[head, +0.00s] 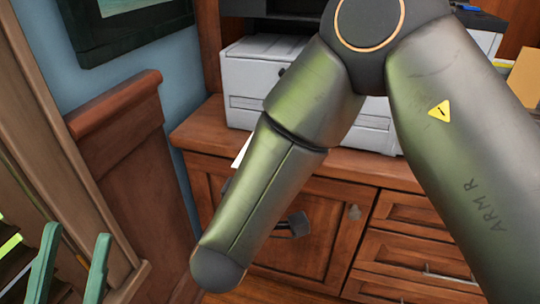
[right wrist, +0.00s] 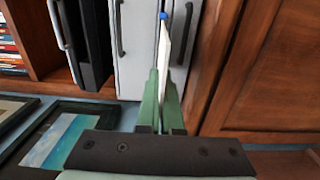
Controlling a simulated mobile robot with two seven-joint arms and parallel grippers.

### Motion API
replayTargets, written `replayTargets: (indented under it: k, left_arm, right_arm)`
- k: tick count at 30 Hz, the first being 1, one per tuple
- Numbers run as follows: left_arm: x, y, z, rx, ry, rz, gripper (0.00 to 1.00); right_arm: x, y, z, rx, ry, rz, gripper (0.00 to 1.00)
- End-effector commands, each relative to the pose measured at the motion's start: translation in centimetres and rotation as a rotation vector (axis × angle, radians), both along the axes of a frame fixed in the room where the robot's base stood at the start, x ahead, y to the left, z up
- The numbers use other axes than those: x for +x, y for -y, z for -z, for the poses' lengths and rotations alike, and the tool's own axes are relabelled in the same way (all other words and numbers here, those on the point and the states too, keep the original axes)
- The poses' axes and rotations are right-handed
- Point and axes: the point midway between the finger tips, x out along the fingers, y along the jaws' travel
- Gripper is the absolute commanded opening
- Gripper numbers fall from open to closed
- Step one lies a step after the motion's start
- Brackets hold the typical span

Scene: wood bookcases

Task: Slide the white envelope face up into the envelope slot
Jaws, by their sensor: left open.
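A thin white envelope (right wrist: 178,42) with a blue spot at its top shows nearly edge-on in the right wrist view. My right gripper (right wrist: 163,80) is shut on it; the envelope sticks out beyond the green fingertips. In the head view my right arm covers the middle and hides the right gripper. A small white sliver (head: 241,151) shows beside that arm; I cannot tell if it is the envelope. My left gripper (head: 70,252) is open and empty at the lower left, with its green fingers apart. I cannot make out the envelope slot in either view.
A white printer (head: 258,80) stands on the wooden cabinet (head: 200,135), partly behind my right arm. A wooden panel (head: 120,170) rises at left. The right wrist view shows grey handled units (right wrist: 133,40), a wooden panel (right wrist: 275,70) and a framed picture (right wrist: 60,140) close by.

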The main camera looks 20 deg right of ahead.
Motion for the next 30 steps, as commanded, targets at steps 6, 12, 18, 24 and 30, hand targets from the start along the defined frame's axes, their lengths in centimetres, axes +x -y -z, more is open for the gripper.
replayTargets:
  k: [6, 12, 18, 24, 30]
  left_arm:
    - [0.00, 0.00, -0.31, 0.000, 0.000, 0.000, 0.50]
    - [0.00, 0.00, -0.72, 0.001, 0.000, -0.001, 0.50]
    - [0.00, -0.01, -0.65, 0.001, 0.000, -0.001, 0.50]
    - [0.01, -0.01, -0.72, 0.001, 0.000, -0.001, 0.50]
    - [0.01, -0.01, -0.85, 0.001, 0.000, -0.001, 0.50]
  right_arm:
    - [0.00, 0.01, -0.11, 0.000, 0.000, 0.000, 0.00]
    - [0.01, 0.03, -0.09, -0.001, -0.001, 0.000, 0.00]
    - [0.00, 0.02, 0.00, 0.000, 0.000, 0.000, 0.00]
    - [0.17, 0.15, -0.03, 0.000, 0.000, 0.001, 0.00]
    - [0.60, 0.43, -0.05, 0.001, 0.001, 0.002, 0.00]
